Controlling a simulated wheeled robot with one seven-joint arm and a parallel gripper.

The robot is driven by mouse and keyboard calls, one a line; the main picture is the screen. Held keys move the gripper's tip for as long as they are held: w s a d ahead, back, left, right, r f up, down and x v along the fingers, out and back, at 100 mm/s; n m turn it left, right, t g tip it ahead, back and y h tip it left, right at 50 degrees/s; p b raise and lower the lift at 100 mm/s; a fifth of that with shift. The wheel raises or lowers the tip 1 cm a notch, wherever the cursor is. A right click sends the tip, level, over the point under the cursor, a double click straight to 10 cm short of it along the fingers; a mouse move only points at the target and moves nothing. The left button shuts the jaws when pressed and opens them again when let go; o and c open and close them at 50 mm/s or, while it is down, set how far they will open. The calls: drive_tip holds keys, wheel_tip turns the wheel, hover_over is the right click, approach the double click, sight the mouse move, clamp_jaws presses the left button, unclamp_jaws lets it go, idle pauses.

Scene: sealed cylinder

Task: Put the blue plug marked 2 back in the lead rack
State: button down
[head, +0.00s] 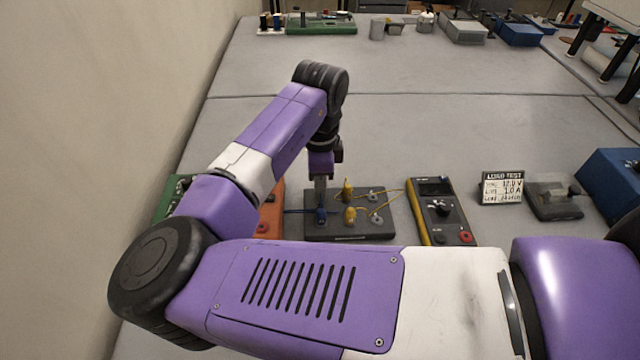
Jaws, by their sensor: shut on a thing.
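My gripper (320,200) points straight down, shut on a blue plug (320,216) at the left side of a dark grey block (345,236). A blue lead runs left from the plug towards the orange device. The number on the plug is too small to read. The block carries two yellow plugs (350,215) with yellow leads, and light grey round posts (376,220) on its right side. It may be the lead rack; I see no label on it. I cannot tell whether the blue plug is seated in the block or just above it.
An orange device (269,222) and a green board (172,192) are partly hidden by my arm at left. A yellow-edged multimeter (441,211), a LOAD TEST sign (502,188), a grey device (553,198) and a blue box (610,182) stand right.

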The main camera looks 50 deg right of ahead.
drive_tip(key=shift+f, duration=0.25)
idle(0.5)
drive_tip(key=c, duration=1.2)
unclamp_jaws()
wheel_tip(320, 180, up, 8)
drive_tip(key=shift+f+b, duration=0.1)
drive_tip(key=shift+b, duration=0.4)
